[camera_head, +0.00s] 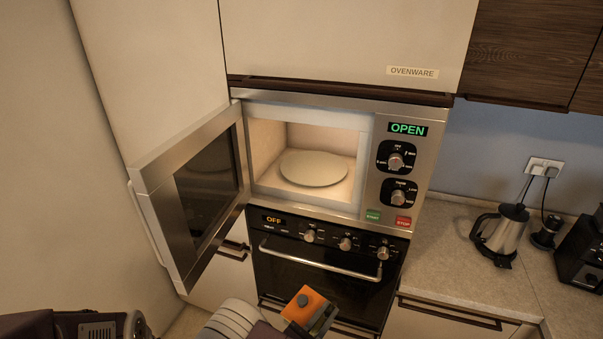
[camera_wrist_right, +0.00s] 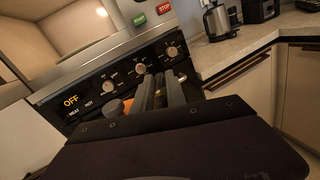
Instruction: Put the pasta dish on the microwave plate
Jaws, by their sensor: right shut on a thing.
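The round pale microwave plate (camera_head: 313,168) lies flat inside the lit microwave (camera_head: 408,120), with nothing on it. The microwave door (camera_head: 192,188) is swung open to the left. My right gripper (camera_head: 316,312) is low in front of the oven, below and outside the microwave. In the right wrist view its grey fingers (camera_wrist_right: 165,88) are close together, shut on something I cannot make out. An orange piece (camera_head: 303,302) with a dark round spot shows at the gripper; I cannot tell whether it is the pasta dish. My left arm shows at the bottom left; its fingers are out of view.
The oven (camera_head: 325,262), marked OFF, has a bar handle (camera_head: 320,262) and knobs just beyond my right gripper. A metal kettle (camera_head: 500,235) stands on the counter (camera_head: 470,265) at right. The open door's edge juts out left of the microwave opening.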

